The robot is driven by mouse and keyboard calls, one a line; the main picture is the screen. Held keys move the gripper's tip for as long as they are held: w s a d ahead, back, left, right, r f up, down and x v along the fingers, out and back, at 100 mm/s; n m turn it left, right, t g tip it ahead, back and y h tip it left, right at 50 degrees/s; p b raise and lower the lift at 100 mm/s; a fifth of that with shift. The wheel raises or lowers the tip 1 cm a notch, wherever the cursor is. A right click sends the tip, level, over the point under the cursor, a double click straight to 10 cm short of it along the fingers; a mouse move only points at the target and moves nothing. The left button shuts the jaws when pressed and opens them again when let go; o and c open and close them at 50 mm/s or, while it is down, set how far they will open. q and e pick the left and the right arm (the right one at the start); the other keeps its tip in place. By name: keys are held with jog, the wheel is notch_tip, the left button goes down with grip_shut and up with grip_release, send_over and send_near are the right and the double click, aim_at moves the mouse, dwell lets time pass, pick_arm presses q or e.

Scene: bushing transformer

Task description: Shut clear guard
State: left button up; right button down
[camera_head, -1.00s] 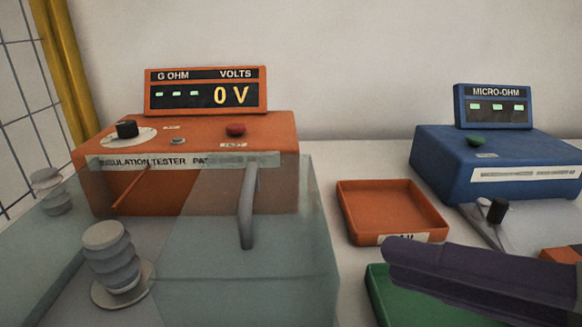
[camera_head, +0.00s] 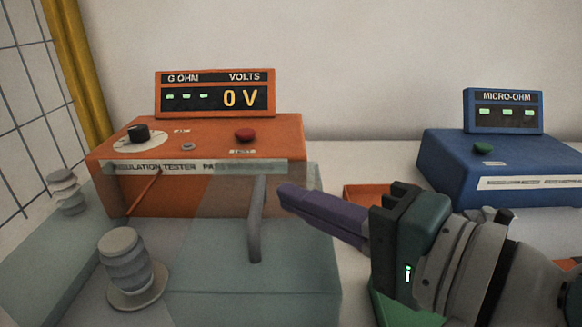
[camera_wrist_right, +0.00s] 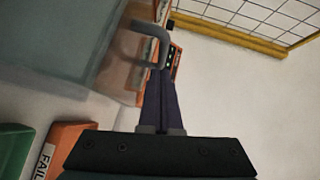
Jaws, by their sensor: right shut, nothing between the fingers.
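The clear guard (camera_head: 235,280) is a see-through greenish panel at the lower left of the head view, in front of the orange tester. It carries a grey bar handle (camera_head: 256,220). The guard also shows at the upper left of the right wrist view (camera_wrist_right: 60,45), with its handle (camera_wrist_right: 148,32) just beyond the fingertips. My right gripper (camera_head: 284,194) has its purple fingers shut and empty, pointing left, with the tips close to the right of the handle. I cannot tell whether they touch. How far the guard stands open is unclear. My left gripper is out of view.
The orange insulation tester (camera_head: 210,135) stands behind the guard. A grey ribbed bushing (camera_head: 128,262) shows through the guard. A blue micro-ohm meter (camera_head: 480,165) stands at right. An orange tray (camera_head: 362,191) and a green tray (camera_head: 392,312) are partly hidden by my right arm.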

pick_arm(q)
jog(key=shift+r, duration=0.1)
pick_arm(e)
jog(key=shift+a, duration=0.5)
